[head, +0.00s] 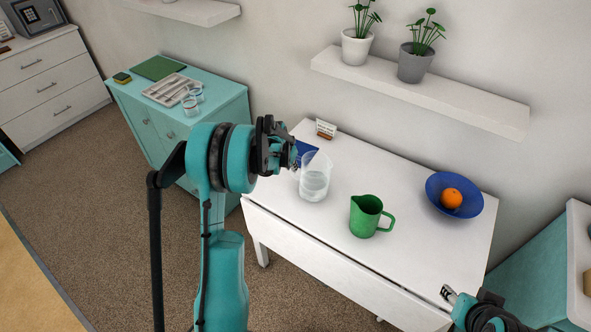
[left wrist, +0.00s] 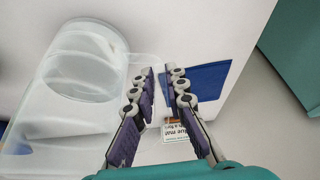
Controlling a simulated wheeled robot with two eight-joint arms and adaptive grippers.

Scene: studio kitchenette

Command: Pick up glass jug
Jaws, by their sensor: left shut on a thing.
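The clear glass jug (head: 315,182) is upright at the left part of the white table (head: 408,254). In the left wrist view the jug (left wrist: 78,75) lies left of the fingers, its round opening toward the camera. My left gripper (head: 294,158) is at the jug's upper left side. In the left wrist view its fingers (left wrist: 161,78) are shut on the jug's handle, which they partly hide. I cannot tell whether the jug's base touches the table. My right gripper (head: 449,294) is at the lower right by the table's front edge, too small to read its opening.
A green pitcher (head: 366,216) stands right of the jug. A blue bowl (head: 474,207) with an orange (head: 451,198) is farther right. A blue mat (head: 305,150) and small card (head: 325,129) lie behind the jug. A wall shelf (head: 430,92) with two plants hangs above.

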